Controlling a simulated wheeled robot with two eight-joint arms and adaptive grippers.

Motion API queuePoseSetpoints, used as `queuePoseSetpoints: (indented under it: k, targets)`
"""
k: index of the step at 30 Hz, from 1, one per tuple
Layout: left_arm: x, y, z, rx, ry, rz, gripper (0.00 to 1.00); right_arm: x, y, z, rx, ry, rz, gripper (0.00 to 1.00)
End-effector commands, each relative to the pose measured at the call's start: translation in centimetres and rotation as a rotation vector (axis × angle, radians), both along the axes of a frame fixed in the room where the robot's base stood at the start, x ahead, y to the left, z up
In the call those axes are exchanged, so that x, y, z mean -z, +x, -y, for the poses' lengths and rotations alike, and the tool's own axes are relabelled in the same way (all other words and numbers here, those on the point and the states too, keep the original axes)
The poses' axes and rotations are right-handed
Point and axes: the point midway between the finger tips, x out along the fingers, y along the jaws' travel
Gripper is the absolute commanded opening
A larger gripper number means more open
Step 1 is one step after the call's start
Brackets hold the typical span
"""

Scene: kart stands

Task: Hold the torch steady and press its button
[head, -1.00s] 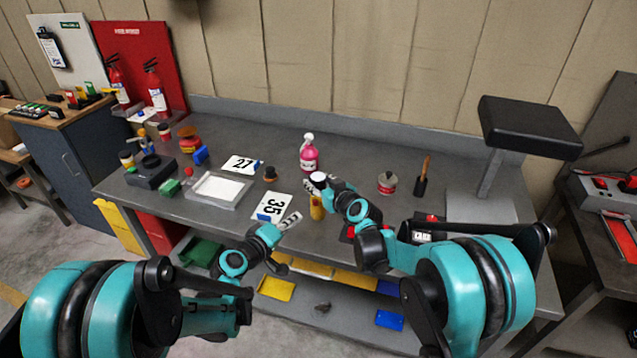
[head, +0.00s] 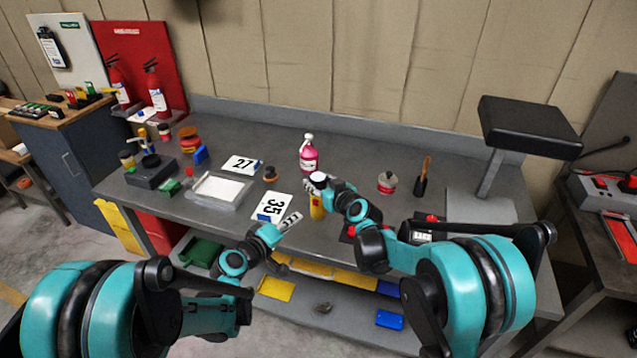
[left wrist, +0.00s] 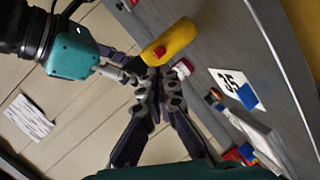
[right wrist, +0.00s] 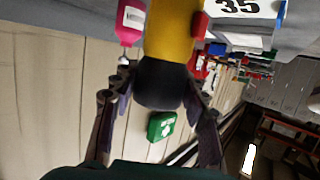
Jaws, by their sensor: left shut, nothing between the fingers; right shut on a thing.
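The yellow torch (head: 317,208) is upright near the front edge of the workbench, its lower end hidden from me. My right gripper (head: 320,182) is at its top; in the right wrist view the fingers (right wrist: 158,90) are shut on its black end part (right wrist: 161,84). A red button (right wrist: 200,26) stands out from the side of the yellow body (right wrist: 170,28). My left gripper (head: 291,221) is shut and empty, just left of the torch. In the left wrist view its fingertips (left wrist: 160,78) are close to the torch (left wrist: 174,38); I cannot tell whether they touch it.
A number 35 card (head: 272,207) lies left of the torch on the workbench (head: 350,160). A pink bottle (head: 309,157) stands behind the torch, a small round tin (head: 388,183) to its right. A tray (head: 215,205) and several small items fill the left side.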

Motion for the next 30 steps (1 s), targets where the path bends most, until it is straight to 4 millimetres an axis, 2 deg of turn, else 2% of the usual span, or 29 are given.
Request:
queuePoseSetpoints:
  k: [7, 15, 20, 25, 30]
  targets:
    - [0.3, 0.2, 0.4, 0.029, -0.028, -0.059, 0.00, 0.0, 0.0, 0.0, 0.000, 0.000, -0.001, 0.06]
    - [1.5, -0.4, 1.7, 0.136, -0.161, -0.419, 0.00, 0.0, 0.0, 0.0, 0.000, 0.000, -0.001, 0.06]
    - [1.6, -0.8, 1.8, 0.153, -0.192, -0.535, 0.00, 0.0, 0.0, 0.0, 0.000, 0.000, 0.000, 0.06]
    - [1.7, 0.6, 2.4, 0.155, -0.194, -0.546, 0.00, 0.0, 0.0, 0.0, 0.000, 0.000, 0.000, 0.06]
    - [1.7, 3.1, 3.2, 0.155, -0.194, -0.543, 0.00, 0.0, 0.0, 0.0, 0.000, 0.000, 0.000, 0.06]
